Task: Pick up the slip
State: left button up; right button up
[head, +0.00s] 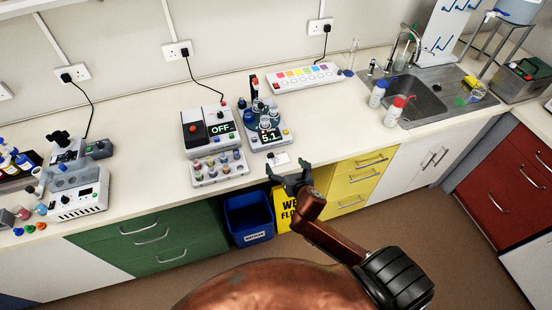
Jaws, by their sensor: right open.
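A small white slip (281,159) lies on the cream bench top near its front edge, just in front of the device reading 5.1. My right gripper (287,168) is open and empty, with its two dark fingers spread at the bench's front edge, just on the near side of the slip. I cannot tell how high the gripper is above the bench or whether it touches the slip. My left gripper is out of view.
The device reading 5.1 (282,136) stands behind the slip. A box reading OFF (204,131) and a rack of colored caps (219,171) stand to its left. The bench right of the slip is clear up to two bottles by the sink (418,99). A blue bin (247,210) stands below.

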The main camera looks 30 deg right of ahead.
aim_at(278, 159)
jog(key=shift+w+a+r+n, duration=0.1)
jog(key=shift+w+r+n, duration=0.15)
jog(key=shift+w+n, duration=0.2)
jog(key=shift+w+n+t, duration=0.25)
jog(key=shift+w+t, duration=0.05)
jog(key=x, duration=0.2)
jog(key=f+x, duration=0.1)
jog(key=x, duration=0.1)
jog(key=b+x, duration=0.1)
jog(key=x, duration=0.2)
jog(key=shift+s+f, duration=0.2)
jog(key=shift+f, duration=0.05)
jog(key=shift+c, duration=0.4)
jog(key=c, duration=1.1)
jog(key=shift+s+f, duration=0.15)
jog(key=c, duration=1.2)
